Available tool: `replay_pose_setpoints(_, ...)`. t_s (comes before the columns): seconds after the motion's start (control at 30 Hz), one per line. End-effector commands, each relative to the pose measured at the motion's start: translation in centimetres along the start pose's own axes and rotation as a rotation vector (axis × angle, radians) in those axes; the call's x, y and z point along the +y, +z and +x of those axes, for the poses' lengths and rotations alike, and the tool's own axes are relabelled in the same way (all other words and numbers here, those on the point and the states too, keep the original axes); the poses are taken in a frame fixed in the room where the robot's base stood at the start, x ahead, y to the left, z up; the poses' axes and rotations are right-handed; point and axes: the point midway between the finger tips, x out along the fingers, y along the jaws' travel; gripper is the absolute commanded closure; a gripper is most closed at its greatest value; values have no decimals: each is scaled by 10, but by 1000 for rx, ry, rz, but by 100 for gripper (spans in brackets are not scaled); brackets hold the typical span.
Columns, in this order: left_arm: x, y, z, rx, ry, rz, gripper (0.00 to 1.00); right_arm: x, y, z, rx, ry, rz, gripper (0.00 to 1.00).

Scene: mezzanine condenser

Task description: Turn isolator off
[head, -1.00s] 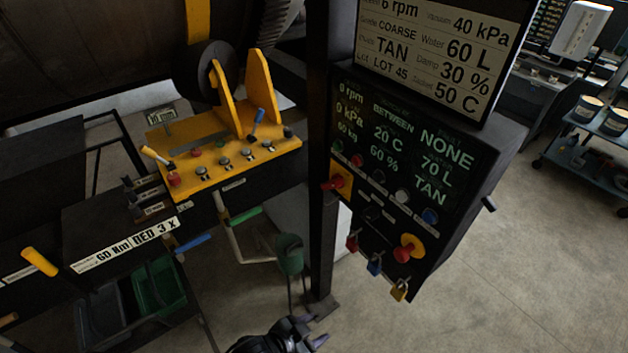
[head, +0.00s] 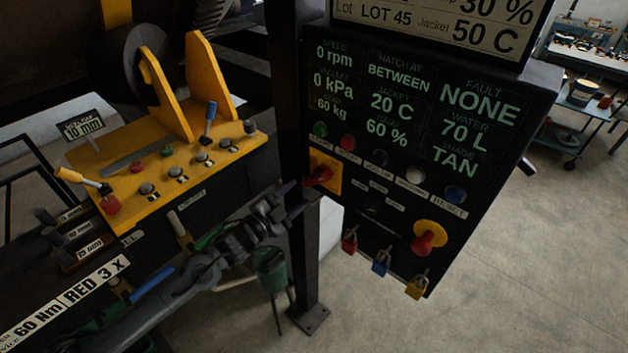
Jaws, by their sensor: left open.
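The isolator (head: 320,176) is a red handle on a yellow square plate at the left edge of the dark control panel (head: 385,185). Its handle looks roughly level, pointing left and slightly down. My left gripper (head: 294,200) comes in from the lower left. It is open and empty, with its fingertips close to the left of the isolator and slightly below it in the picture. I cannot tell whether they touch the handle. My right gripper is out of view.
A red mushroom knob (head: 428,238) on a yellow disc sits lower right on the panel. Red, blue and yellow padlocks (head: 381,262) hang below. A black post (head: 300,260) stands behind my gripper. A yellow lever console (head: 170,170) lies left.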

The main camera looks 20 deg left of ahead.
Motion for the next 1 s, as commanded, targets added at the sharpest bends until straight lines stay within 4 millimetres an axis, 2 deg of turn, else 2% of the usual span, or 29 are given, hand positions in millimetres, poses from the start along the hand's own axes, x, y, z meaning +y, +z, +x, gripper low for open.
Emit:
replay_pose_setpoints(0.3, -1, -2, 53, 1, -1, -3, 49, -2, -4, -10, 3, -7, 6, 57)
replay_pose_setpoints(0.5, 0, -1, 75, 0, 0, -2, 49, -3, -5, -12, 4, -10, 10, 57)
replay_pose_setpoints(0.7, 0, 0, 84, -1, 0, -1, 49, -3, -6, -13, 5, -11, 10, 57)
replay_pose_setpoints(1.0, 1, 0, 85, 0, 0, -1, 50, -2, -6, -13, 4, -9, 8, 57)
